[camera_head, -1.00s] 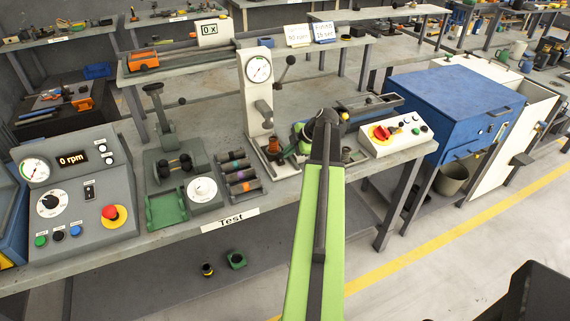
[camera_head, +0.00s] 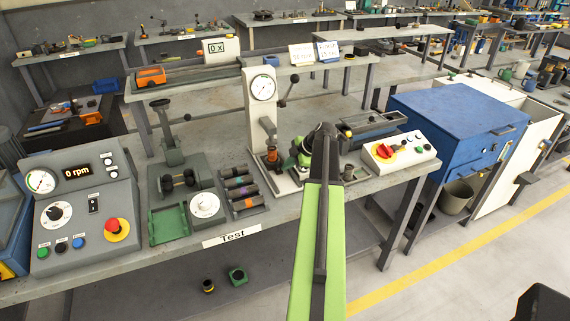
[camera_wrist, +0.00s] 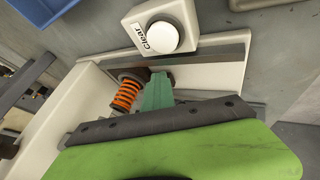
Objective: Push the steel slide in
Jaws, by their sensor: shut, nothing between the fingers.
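A white press column with a round dial (camera_head: 262,88) stands on the bench, with an orange-and-black spring (camera_head: 272,158) at its foot. The spring also shows in the wrist view (camera_wrist: 127,92). A long grey-brown metal strip (camera_wrist: 215,52), which looks like the steel slide, lies against the pale base beyond my gripper. My gripper (camera_wrist: 157,80) has its green fingers shut and empty, just right of the spring and close to the strip. I cannot tell whether they touch. In the head view my arm hides the fingertips.
A white box with a round button marked Clear (camera_wrist: 162,35) sits beyond the strip. Right of my arm is a control box with a red knob (camera_head: 385,151). Dark rollers (camera_head: 238,188) lie in a rack left of the press.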

